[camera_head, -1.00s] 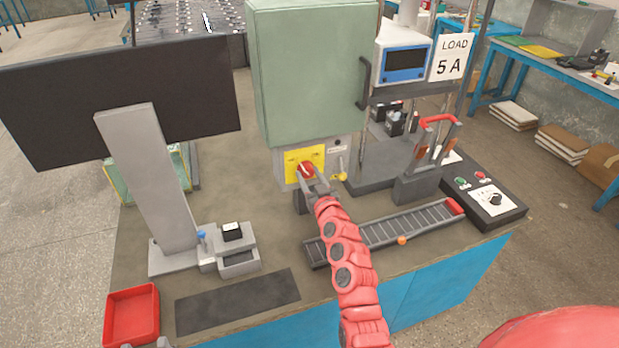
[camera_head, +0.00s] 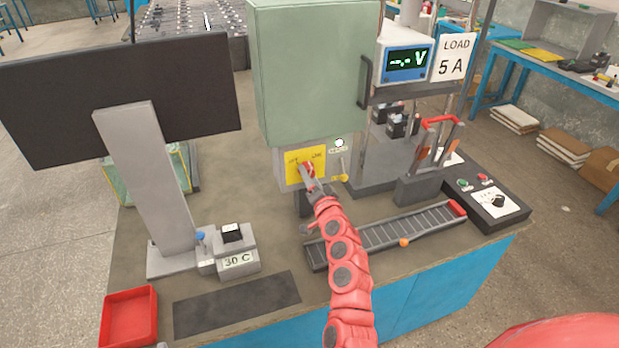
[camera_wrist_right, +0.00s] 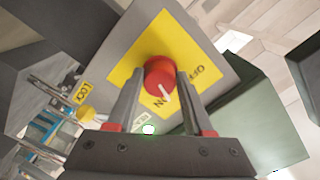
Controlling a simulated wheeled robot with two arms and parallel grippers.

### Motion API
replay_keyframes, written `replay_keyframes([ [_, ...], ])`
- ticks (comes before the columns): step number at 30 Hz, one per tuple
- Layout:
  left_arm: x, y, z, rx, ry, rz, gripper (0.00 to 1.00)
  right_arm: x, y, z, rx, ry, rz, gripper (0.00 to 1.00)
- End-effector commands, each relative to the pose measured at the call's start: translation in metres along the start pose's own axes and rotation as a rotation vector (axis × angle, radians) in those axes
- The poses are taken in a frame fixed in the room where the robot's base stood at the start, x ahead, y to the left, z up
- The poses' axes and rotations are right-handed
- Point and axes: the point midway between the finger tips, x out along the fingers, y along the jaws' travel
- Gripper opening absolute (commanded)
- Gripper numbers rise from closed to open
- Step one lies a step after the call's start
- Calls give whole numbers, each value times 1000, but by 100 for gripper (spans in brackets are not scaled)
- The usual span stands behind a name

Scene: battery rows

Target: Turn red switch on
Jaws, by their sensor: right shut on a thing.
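The red switch (camera_head: 307,166) is a round knob on a yellow plate (camera_head: 292,175) at the front of a grey box under the green cabinet. My right gripper (camera_head: 311,176) is shut on the knob, and its fingers partly cover it in the head view. In the right wrist view the red knob (camera_wrist_right: 159,74) sits between the two fingertips (camera_wrist_right: 158,82). Its white mark points toward the ON lettering, away from the OFF lettering. My left gripper is not clearly seen in any view.
The green cabinet (camera_head: 310,75) stands right above the switch. A lit meter (camera_head: 404,62) and a LOAD 5 A sign (camera_head: 455,57) are at its right. A roller track (camera_head: 385,237), a lit 30 C display (camera_head: 238,259) and a red tray (camera_head: 130,316) lie in front.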

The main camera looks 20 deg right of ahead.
Motion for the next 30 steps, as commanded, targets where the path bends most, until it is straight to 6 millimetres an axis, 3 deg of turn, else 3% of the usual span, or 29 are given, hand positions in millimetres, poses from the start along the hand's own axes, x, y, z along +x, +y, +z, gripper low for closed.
replay_keyframes([
  [15,3,0,0,0,0,0,50,0,0,-1,387,1,3,0],
  [30,4,0,-1,0,0,0,50,0,0,1,488,-1,2,0],
])
